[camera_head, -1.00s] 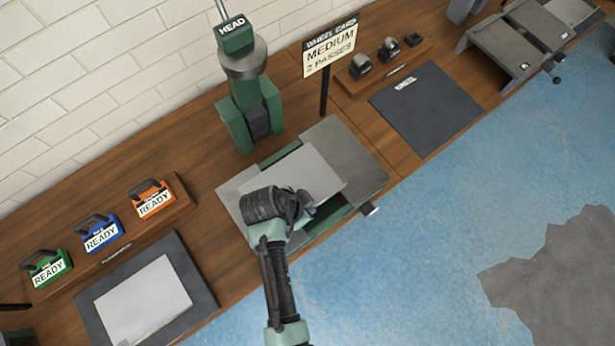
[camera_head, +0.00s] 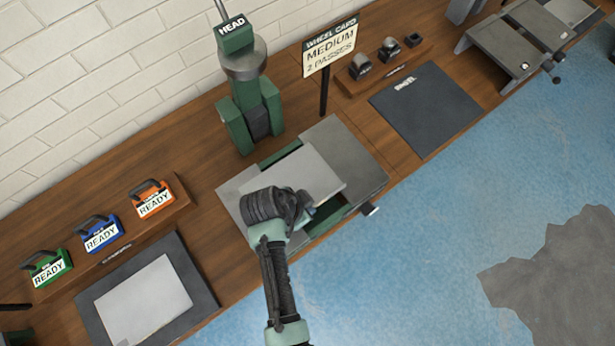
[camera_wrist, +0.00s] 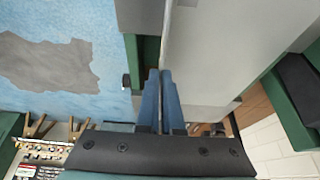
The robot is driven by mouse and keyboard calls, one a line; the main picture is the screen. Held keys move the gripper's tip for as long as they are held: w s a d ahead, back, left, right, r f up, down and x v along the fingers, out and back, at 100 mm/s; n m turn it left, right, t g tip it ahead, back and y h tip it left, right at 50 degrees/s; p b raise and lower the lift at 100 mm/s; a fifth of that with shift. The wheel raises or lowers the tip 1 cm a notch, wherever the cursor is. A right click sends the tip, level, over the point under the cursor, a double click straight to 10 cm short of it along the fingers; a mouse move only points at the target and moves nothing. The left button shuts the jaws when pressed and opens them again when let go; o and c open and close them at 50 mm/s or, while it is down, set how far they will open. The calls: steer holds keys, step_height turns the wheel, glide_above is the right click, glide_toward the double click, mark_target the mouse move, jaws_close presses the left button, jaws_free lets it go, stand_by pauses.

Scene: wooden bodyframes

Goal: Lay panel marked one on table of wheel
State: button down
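A light grey flat panel (camera_head: 293,172) lies over the middle of the wheel's grey table (camera_head: 345,160), across its green gap; a small height above the table cannot be ruled out. No mark is readable on it. My gripper (camera_head: 308,211) is at the panel's front edge. In the wrist view my blue fingers (camera_wrist: 160,88) are close together, with the panel (camera_wrist: 205,50) running out from between them, so they look shut on its edge. My wrist hides part of the panel and of the table's front left. The wheel's green column, topped HEAD (camera_head: 245,85), stands behind.
A card sign (camera_head: 330,48) reads MEDIUM, 2 PASSES. Another pale sheet (camera_head: 145,300) lies on a dark mat at lower left, below several READY-labelled boxes (camera_head: 101,233). A dark mat (camera_head: 428,110) right of the wheel is empty. Blue floor lies in front.

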stand_by(0.3)
steer(key=shift+c, duration=2.2)
jaws_free()
steer(key=shift+f, duration=0.1)
steer(key=shift+r+p, duration=3.3)
steer(key=shift+r, duration=0.3)
